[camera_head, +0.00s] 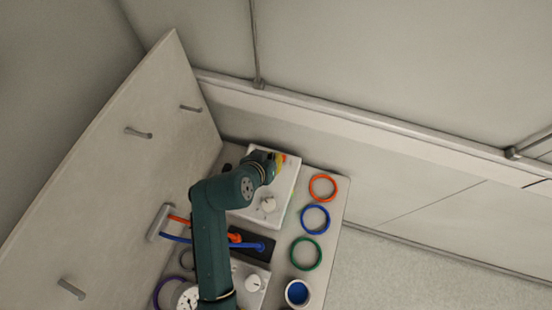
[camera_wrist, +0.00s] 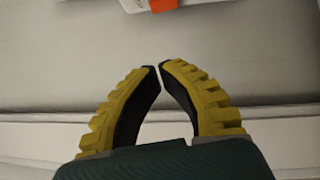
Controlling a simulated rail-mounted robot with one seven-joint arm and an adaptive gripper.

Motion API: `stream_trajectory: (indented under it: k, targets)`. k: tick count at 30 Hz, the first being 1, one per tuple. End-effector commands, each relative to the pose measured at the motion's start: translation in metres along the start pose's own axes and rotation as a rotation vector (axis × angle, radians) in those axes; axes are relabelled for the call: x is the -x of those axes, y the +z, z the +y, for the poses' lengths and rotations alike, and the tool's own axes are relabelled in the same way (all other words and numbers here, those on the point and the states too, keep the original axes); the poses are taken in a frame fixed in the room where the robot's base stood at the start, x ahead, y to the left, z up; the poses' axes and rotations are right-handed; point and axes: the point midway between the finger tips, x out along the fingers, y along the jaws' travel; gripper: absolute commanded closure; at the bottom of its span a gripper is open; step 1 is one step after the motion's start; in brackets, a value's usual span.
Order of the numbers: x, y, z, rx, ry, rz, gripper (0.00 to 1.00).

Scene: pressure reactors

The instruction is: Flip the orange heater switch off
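The orange heater switch (camera_wrist: 164,4) shows at the top edge of the wrist view, partly cut off, on a white unit (camera_wrist: 133,4). My gripper (camera_wrist: 160,66) has yellow ribbed fingers with dark pads. Its tips come together with almost no gap and nothing between them. The switch lies beyond the tips, apart from them in the picture. In the head view my gripper (camera_head: 279,162) is over the far part of the white unit (camera_head: 287,186), with a small orange patch (camera_head: 284,157) right beside the fingers. Whether they touch, and the switch's position, I cannot tell.
A white knob (camera_head: 268,204) is on the unit's near part. To its right are orange (camera_head: 323,187), blue (camera_head: 315,219) and green (camera_head: 306,253) rings. A tilted panel (camera_head: 125,150) stands left, a wall behind.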

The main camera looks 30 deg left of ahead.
Motion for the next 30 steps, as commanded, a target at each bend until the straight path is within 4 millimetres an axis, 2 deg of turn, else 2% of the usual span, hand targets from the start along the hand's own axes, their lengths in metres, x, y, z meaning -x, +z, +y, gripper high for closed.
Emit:
stream_trajectory:
  k: [7,11,14,25,30]
  targets:
    - [0.002,-0.002,0.000,0.000,0.000,0.000,1.00]
    - [-0.005,-0.001,0.001,-0.001,0.001,0.000,1.00]
    - [-0.020,-0.001,0.001,-0.001,0.001,-0.001,1.00]
    - [-0.102,-0.001,0.000,-0.001,0.000,-0.001,1.00]
    - [-0.120,0.020,0.000,0.000,0.000,-0.002,1.00]
